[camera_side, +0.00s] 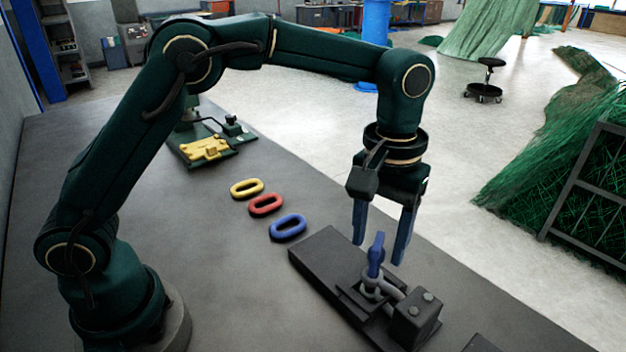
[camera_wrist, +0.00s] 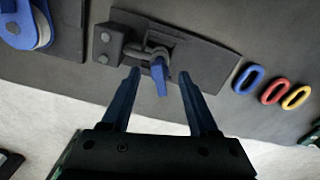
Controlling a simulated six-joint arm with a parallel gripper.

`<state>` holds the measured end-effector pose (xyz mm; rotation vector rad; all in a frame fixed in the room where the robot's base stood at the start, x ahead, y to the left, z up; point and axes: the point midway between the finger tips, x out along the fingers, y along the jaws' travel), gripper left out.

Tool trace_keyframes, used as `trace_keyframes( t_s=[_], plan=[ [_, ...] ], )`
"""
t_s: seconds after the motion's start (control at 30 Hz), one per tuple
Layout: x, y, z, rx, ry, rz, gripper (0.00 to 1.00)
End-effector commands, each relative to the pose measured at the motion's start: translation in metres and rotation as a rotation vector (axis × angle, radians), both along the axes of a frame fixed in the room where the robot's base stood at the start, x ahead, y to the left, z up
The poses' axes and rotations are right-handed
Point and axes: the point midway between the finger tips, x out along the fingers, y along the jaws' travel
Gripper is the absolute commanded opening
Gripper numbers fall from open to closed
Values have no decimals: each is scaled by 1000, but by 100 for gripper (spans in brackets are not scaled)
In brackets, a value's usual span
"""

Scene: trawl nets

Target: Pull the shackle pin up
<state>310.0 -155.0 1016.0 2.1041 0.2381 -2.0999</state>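The shackle pin has a blue handle (camera_side: 376,255) that stands up from a grey metal shackle (camera_side: 372,284). The shackle sits on a dark base plate (camera_side: 325,250) with a bolted block (camera_side: 415,317) at its right. In the wrist view the blue handle (camera_wrist: 159,76) shows between and beyond the fingertips, and the shackle (camera_wrist: 155,52) is partly behind it. My gripper (camera_side: 380,250) is open and points down, its two blue fingers apart. The wrist view also shows my gripper (camera_wrist: 160,74) empty. I cannot tell whether a finger touches the handle.
Blue (camera_side: 288,227), red (camera_side: 266,205) and yellow (camera_side: 247,188) oval links lie in a row on the grey bench (camera_side: 200,240). A green plate with a yellow part (camera_side: 205,149) lies farther back. A blue wheel (camera_wrist: 22,25) shows at the wrist view's upper left.

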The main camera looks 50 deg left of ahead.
Motion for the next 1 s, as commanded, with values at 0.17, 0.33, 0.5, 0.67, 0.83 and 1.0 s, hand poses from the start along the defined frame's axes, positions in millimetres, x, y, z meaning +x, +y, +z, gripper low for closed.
trace_keyframes(
  t_s=[0.17, 0.33, 0.5, 0.67, 0.83, 1.0],
  plan=[
    [0, 0, 3, -1, 0, 0, 60],
    [1, -1, 24, -2, -5, 0, 60],
    [1, 0, 41, -1, -3, 0, 60],
    [0, 0, 50, -1, -1, 0, 60],
    [0, 0, 51, 0, 1, 0, 60],
    [0, 0, 51, 0, 1, 1, 60]
  ],
)
